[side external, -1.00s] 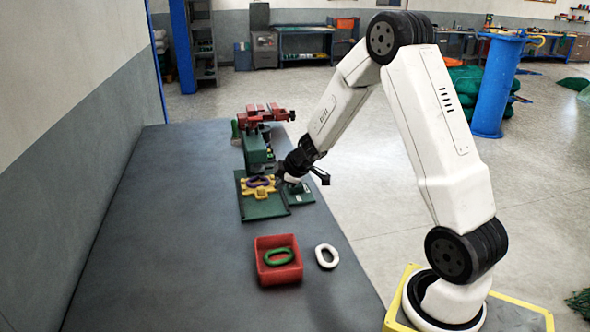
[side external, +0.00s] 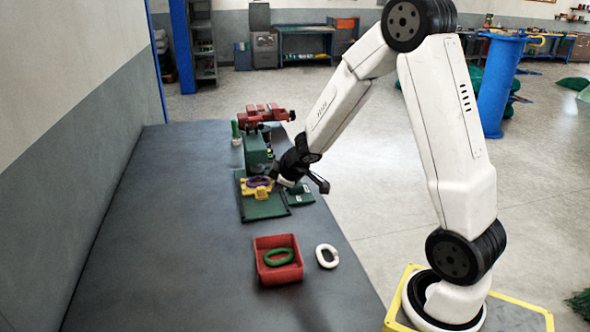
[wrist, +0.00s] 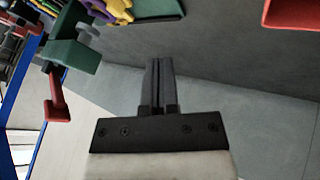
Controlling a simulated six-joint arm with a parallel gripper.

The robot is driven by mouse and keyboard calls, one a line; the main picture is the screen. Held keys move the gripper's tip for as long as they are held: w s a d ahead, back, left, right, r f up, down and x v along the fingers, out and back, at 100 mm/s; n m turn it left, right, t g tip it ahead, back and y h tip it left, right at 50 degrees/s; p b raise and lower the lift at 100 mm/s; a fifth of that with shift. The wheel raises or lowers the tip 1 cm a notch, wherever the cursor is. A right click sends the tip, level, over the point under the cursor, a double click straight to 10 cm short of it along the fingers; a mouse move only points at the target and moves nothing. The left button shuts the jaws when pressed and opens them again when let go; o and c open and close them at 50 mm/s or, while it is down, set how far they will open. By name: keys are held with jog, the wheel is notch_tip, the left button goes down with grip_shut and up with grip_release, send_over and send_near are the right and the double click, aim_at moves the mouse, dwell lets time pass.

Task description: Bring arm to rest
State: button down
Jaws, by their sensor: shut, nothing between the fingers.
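My gripper (side external: 276,172) is at the end of my white arm in the side view, close to the green fixture on the bench. In the wrist view its two dark fingers (wrist: 158,66) lie together with nothing between them, over plain grey surface. The green fixture (side external: 264,208) carries a yellow holder (side external: 256,192) with a purple ring (side external: 258,181) on it. The yellow holder (wrist: 117,14) and purple ring (wrist: 97,8) show at the top of the wrist view, apart from the fingers.
A red tray (side external: 291,273) holds a green ring (side external: 278,257), with a white ring (side external: 327,256) beside it. A red-topped green press (side external: 257,150) stands behind the holder. The bench's left side (side external: 165,230) is clear.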

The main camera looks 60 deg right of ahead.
jog(key=s+a+m+g+y, duration=0.1)
jog(key=s+a+m+g, duration=0.3)
jog(key=s+a, duration=1.1)
jog(key=shift+s+a+f+m+y, duration=0.2)
jog(key=shift+m+y, duration=0.2)
jog(key=shift+m, duration=0.2)
